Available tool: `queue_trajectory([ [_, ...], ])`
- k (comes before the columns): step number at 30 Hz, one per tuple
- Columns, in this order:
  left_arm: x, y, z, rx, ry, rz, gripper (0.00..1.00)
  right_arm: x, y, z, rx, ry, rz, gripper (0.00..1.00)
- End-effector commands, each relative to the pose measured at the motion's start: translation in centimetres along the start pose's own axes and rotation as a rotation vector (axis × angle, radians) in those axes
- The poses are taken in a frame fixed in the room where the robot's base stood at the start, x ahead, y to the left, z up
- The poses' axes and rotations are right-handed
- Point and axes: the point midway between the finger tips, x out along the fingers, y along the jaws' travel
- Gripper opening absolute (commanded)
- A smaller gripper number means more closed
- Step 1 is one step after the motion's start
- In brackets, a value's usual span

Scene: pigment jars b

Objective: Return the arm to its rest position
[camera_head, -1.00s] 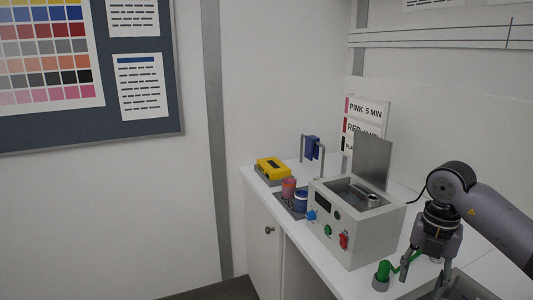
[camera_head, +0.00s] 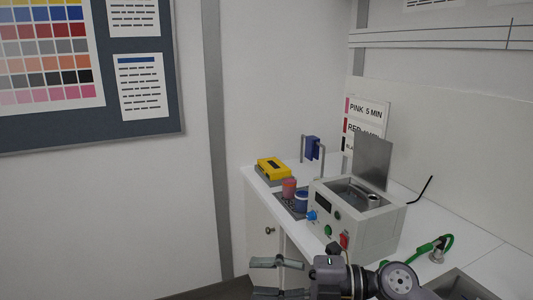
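My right arm crosses the bottom edge of the head view. Its gripper (camera_head: 266,278) points left in front of the counter, low in the picture. The two fingers stand apart with a gap between them, and nothing shows between them. The gripper is clear of the jars and the machine. My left gripper is not in view.
A grey machine (camera_head: 378,232) with an open lid stands on the white counter (camera_head: 404,190). Left of it are a pink jar (camera_head: 289,187), a blue-banded jar (camera_head: 301,202) and a yellow box (camera_head: 272,167). A green hose (camera_head: 428,247) lies at right, near a sink edge.

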Motion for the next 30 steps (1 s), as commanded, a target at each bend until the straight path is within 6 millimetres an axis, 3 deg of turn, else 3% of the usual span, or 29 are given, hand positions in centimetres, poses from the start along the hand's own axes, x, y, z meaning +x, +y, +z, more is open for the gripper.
queue_trajectory([
  [2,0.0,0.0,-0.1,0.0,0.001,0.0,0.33,0.3,2.5,-0.5,0.066,-0.043,0.22,0.48],
  [6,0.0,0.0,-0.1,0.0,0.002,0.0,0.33,-2.0,5.6,1.1,0.215,-0.208,0.555,0.48],
  [8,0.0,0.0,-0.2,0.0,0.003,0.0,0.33,-3.8,5.8,2.4,0.297,-0.304,0.674,0.48],
  [11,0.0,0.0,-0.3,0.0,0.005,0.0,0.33,-7.2,4.4,4.8,0.454,-0.494,0.83,0.48],
  [14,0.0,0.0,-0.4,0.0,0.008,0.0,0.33,-11.0,0.7,6.9,0.635,-0.712,0.927,0.48],
  [17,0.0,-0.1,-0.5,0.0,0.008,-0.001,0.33,-14.5,-5.0,7.8,0.836,-0.942,0.959,0.48],
  [20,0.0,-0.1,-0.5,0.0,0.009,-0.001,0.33,-17.4,-11.9,7.0,1.049,-1.172,0.92,0.48],
  [24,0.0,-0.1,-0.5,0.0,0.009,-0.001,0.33,-19.8,-20.9,3.0,1.328,-1.434,0.772,0.48],
  [27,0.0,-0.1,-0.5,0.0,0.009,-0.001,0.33,-20.6,-25.6,-0.5,1.484,-1.556,0.643,0.48],
  [30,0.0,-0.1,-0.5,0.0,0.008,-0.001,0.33,-21.0,-28.8,-4.0,1.607,-1.639,0.52,0.48],
])
